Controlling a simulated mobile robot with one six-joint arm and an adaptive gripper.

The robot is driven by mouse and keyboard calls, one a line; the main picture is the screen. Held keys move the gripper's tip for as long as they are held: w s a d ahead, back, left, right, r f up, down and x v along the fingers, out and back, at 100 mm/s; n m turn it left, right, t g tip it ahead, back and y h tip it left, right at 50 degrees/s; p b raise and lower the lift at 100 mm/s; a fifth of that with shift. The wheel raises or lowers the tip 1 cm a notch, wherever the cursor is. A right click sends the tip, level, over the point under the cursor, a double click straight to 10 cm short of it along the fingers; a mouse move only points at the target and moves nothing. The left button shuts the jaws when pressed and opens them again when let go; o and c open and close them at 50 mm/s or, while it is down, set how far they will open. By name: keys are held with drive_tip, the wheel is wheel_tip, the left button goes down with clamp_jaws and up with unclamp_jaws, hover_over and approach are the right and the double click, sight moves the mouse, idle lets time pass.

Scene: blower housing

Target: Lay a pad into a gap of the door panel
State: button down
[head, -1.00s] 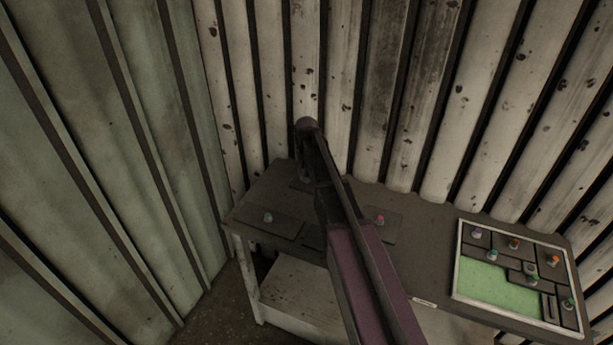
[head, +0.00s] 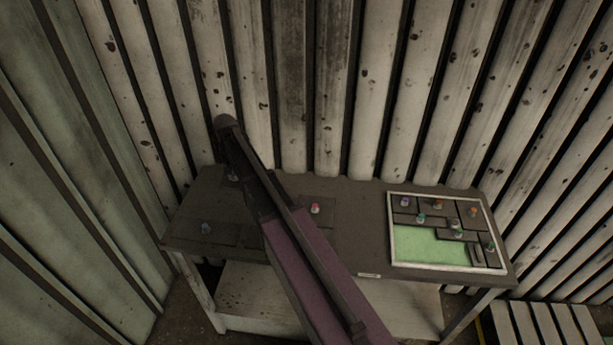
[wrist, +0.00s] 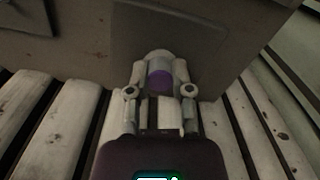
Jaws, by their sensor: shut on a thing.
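My gripper (wrist: 160,82) is shut on a purple knob (wrist: 160,80), with a flat dark grey pad (wrist: 205,30) behind it in the wrist view. Whether this pad is clear of the table cannot be told. In the head view my arm hides the gripper's fingers, over the table's back left. The door panel (head: 440,267) is a pale-framed tray on the table's right side. Dark pads with coloured knobs fill its back and right, and a bare green gap (head: 428,245) shows at its front left.
Another with a pink knob (head: 315,208) lies near the middle. Corrugated walls (head: 330,90) stand close behind and at left. Bare table lies between the pink-knobbed pad and the panel.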

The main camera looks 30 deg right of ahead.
sight(236, 178)
drive_tip(key=shift+f+b, duration=1.45)
drive_tip(key=shift+f, duration=0.15)
drive_tip(key=shift+d, duration=0.1)
